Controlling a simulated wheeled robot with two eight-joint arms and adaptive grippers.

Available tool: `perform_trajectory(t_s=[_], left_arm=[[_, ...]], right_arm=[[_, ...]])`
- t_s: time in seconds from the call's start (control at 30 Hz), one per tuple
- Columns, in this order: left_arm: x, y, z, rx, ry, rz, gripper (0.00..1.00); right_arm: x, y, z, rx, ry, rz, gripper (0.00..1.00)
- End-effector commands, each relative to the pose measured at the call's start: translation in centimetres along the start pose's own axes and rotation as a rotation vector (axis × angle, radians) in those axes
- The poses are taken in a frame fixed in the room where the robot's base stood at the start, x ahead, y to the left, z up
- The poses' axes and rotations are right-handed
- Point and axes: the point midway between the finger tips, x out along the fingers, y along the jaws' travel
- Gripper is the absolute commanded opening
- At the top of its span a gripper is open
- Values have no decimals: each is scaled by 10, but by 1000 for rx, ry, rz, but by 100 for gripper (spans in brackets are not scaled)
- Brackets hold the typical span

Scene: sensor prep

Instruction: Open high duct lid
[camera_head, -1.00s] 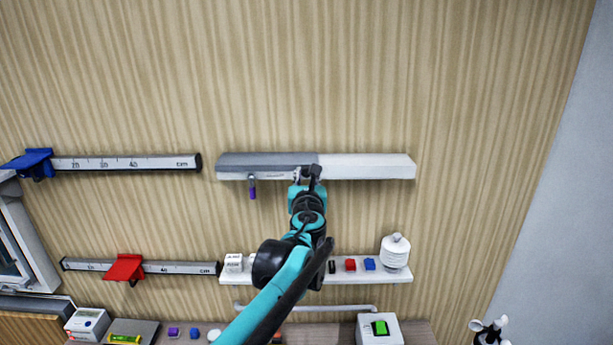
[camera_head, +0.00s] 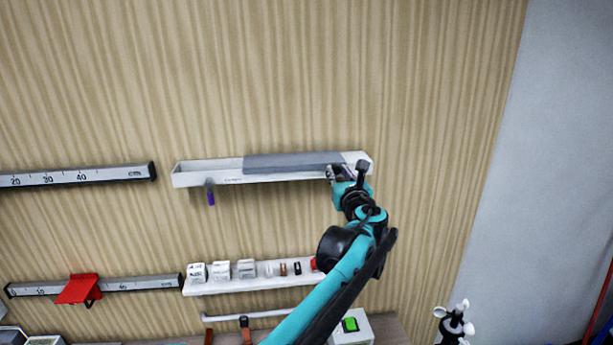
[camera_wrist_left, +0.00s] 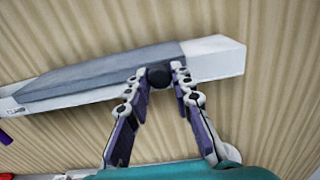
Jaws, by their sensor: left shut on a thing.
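The high duct (camera_head: 200,180) is a long white channel on the wood-grain wall. Its grey lid (camera_head: 290,162) covers the middle and right part, and the left part of the channel is open at the top. In the left wrist view the lid (camera_wrist_left: 95,75) has a round black knob (camera_wrist_left: 158,77) on its front, near its right end. A white end of the duct (camera_wrist_left: 218,58) shows beyond the lid. My left gripper (camera_head: 338,173) is at the duct's right front, its fingers shut on the knob in the wrist view (camera_wrist_left: 160,85). My right gripper is not seen.
A purple peg (camera_head: 211,198) hangs below the duct's left end. A white shelf (camera_head: 220,288) with several small items is below. Rulers (camera_head: 90,176) are mounted on the left. A green-button box (camera_head: 350,325) and a cup anemometer (camera_head: 455,325) stand low right.

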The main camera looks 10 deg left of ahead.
Motion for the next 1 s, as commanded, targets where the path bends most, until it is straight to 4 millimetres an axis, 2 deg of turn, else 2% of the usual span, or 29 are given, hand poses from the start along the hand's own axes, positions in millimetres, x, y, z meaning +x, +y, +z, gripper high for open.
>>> perform_trajectory(t_s=[0.03,0.1,0.3,0.5,0.83,0.87,0.9,0.93,1.0], left_arm=[[0,-14,1,1,0,-3,0],[0,-29,1,1,0,-3,0],[0,-56,1,1,-1,-1,0],[0,-66,1,1,-1,-1,0],[0,-66,1,1,-1,0,0],[0,-66,1,1,-1,0,30],[0,-66,1,1,-1,0,41],[0,-66,1,1,-1,0,44],[0,-66,1,1,-1,0,44]], right_arm=[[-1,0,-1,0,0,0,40],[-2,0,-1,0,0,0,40],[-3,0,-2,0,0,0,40],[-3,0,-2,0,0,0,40],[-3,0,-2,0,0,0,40],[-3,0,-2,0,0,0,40],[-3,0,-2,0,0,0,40],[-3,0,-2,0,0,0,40],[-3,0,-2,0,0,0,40]])
